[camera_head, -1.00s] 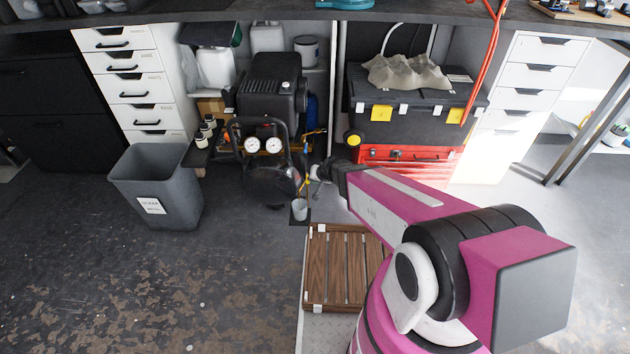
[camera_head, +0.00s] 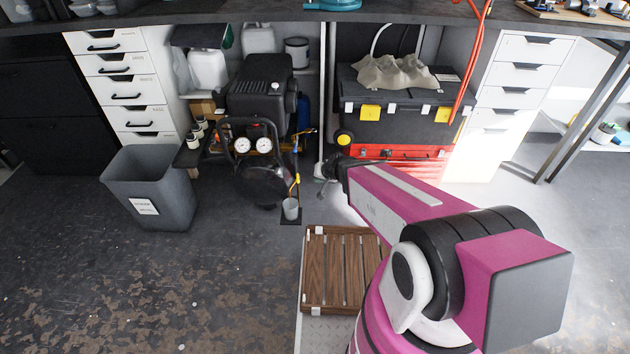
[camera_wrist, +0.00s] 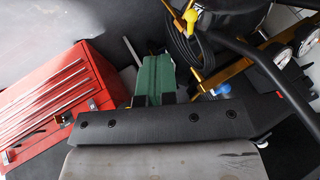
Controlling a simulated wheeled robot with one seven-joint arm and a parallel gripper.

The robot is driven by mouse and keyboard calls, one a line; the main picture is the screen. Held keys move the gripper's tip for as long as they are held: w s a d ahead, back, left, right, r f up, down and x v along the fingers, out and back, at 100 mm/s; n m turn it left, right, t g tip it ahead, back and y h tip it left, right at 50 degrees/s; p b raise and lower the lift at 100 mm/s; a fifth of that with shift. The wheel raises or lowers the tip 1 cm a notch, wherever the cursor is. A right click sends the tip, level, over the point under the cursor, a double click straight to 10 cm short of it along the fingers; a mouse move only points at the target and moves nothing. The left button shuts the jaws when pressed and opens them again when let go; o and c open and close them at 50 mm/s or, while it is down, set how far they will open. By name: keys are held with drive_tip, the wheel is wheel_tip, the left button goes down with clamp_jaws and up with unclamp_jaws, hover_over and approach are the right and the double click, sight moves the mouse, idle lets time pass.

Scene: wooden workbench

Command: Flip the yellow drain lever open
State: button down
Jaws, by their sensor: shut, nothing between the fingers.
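The yellow drain lever (camera_wrist: 190,16) shows near the top of the wrist view, on a brass-coloured fitting by a dark hose. In the head view, small yellow parts (camera_head: 296,184) hang at the compressor's right side, above a small grey cup (camera_head: 291,209); the lever's exact angle is too small to tell there. My gripper (camera_head: 329,171) is to the right of these parts, apart from them, its tips partly unclear. In the wrist view its green fingers (camera_wrist: 156,62) are together and empty, below and left of the lever.
The black compressor (camera_head: 262,90) with two gauges stands under the bench. A red toolbox (camera_head: 400,153) is close to my gripper's right; it also fills the left of the wrist view (camera_wrist: 60,95). A grey bin (camera_head: 150,185) stands left. A wooden slatted platform (camera_head: 335,270) lies in front.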

drive_tip(key=v, duration=0.3)
drive_tip(key=shift+s+a, duration=0.1)
drive_tip(key=shift+a, duration=0.05)
idle(0.3)
drive_tip(key=s+d+r+g+h, duration=0.2)
drive_tip(key=d+r, duration=0.3)
drive_tip(key=d, duration=0.5)
drive_tip(key=s+d+r+g+h, duration=0.3)
drive_tip(key=s+d+r, duration=0.1)
drive_tip(key=d, duration=0.6)
drive_tip(key=shift+s+r, duration=0.25)
drive_tip(key=shift+r, duration=0.45)
drive_tip(key=shift+d, duration=0.1)
